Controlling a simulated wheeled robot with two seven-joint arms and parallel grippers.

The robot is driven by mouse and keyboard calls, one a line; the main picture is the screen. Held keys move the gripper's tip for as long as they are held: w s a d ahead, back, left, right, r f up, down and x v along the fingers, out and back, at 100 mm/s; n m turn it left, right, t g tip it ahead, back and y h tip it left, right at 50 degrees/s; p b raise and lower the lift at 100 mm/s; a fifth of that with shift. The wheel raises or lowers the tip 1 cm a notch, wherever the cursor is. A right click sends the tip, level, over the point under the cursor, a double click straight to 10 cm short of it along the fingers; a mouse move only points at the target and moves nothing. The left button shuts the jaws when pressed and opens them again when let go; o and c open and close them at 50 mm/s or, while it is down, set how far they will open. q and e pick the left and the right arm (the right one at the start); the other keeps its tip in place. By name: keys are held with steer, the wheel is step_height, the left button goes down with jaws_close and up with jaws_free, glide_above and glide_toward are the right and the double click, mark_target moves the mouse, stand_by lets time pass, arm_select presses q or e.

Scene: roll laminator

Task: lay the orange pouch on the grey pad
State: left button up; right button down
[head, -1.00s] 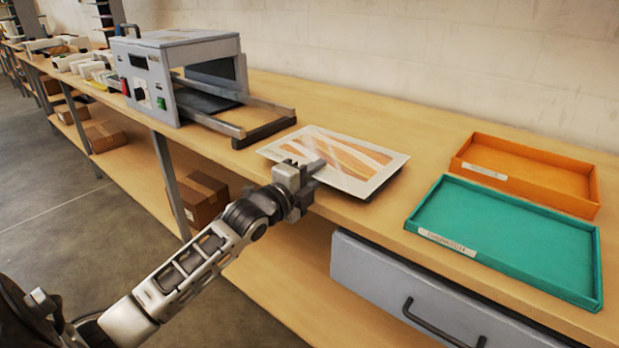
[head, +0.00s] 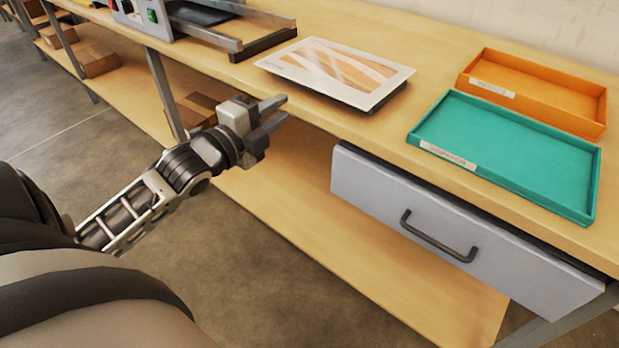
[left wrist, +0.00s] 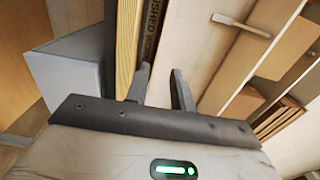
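The orange pouch (head: 338,72), an orange-striped picture with a clear, pale border, lies flat near the front edge of the bench. A dark edge of what looks like the grey pad (head: 393,99) shows under its right front side; the pouch hides the rest. My left gripper (head: 277,112) is open and empty, in front of the bench edge and to the left of the pouch, clear of it. Its two fingers, apart with nothing between them, also show in the left wrist view (left wrist: 161,88). My right gripper is in neither view.
The grey laminator (head: 152,14) with its outfeed rails stands to the left of the pouch. A teal tray (head: 421,147) and an orange tray (head: 606,112) lie to the right. A closed grey drawer (head: 375,197) hangs under the bench. Bare bench separates pouch and trays.

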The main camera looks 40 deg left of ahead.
arm_select(q)
steer(key=s+d+f+n+g, duration=0.2)
steer(key=s+d+f+n, duration=0.2)
steer(key=d+f, duration=0.3)
steer(key=s+d+f+n+g+h, duration=0.1)
steer(key=s+d+f+n+g, duration=0.1)
steer(key=s+d+f+n, duration=0.3)
steer(key=s+d+f+n+g+h, duration=0.1)
steer(key=s+d+f+n+g, duration=0.2)
steer(key=s+d+f+n, duration=0.2)
steer(key=d+f+n, duration=0.2)
steer(key=d+f, duration=0.2)
steer(key=shift+d+f+n, duration=0.25)
steer(key=shift+d+n, duration=0.05)
steer(key=shift+n, duration=0.1)
